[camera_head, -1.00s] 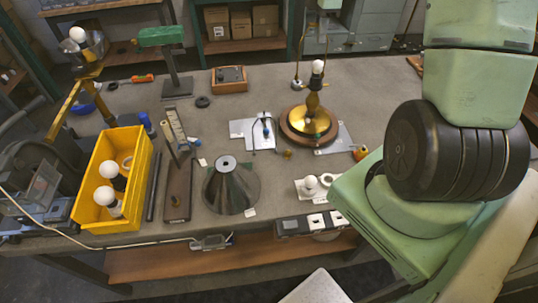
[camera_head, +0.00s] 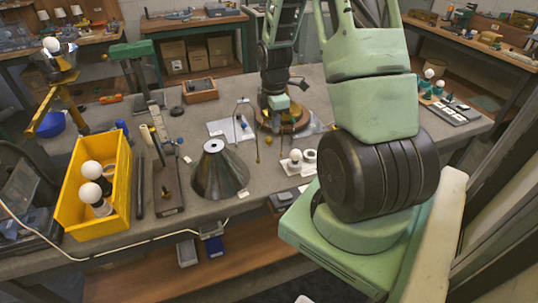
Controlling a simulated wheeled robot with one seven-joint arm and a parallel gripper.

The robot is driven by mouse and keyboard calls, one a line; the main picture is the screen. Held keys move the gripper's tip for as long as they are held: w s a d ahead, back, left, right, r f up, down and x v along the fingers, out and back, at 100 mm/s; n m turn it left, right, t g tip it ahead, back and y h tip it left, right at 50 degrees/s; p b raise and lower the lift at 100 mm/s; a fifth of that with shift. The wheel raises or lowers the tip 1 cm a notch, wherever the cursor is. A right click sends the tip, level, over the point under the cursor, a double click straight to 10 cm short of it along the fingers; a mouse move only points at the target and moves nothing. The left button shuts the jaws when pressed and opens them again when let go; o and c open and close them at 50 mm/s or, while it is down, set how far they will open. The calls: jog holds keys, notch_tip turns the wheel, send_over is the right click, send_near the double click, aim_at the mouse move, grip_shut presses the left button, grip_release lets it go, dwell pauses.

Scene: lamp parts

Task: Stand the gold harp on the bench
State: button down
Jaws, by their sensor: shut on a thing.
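The gold harp (camera_head: 255,130) is a thin wire loop, seen left of my gripper with its two legs pointing down. It stands out in front of the white sheet and a blue-handled tool; I cannot tell whether its ends touch the bench. My gripper (camera_head: 264,104) is low over the back middle of the bench (camera_head: 330,165), shut on the harp near its top. The fingertips are small and dark, so the grip itself is hard to see. The lamp's round base (camera_head: 297,122) is behind and below my gripper, and its stem and bulb are mostly hidden by my arm.
A dark cone shade (camera_head: 218,172) stands left of centre. A yellow bin (camera_head: 68,205) with bulbs is at the left. Bare bench shows between the shade and this tray. My upper arm covers much of the right.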

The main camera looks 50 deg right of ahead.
notch_tip(320, 180, down, 7)
jog(key=p, duration=0.1)
jog(key=shift+r, duration=0.15)
dwell(0.3)
jog(key=c, duration=1.3)
grip_release()
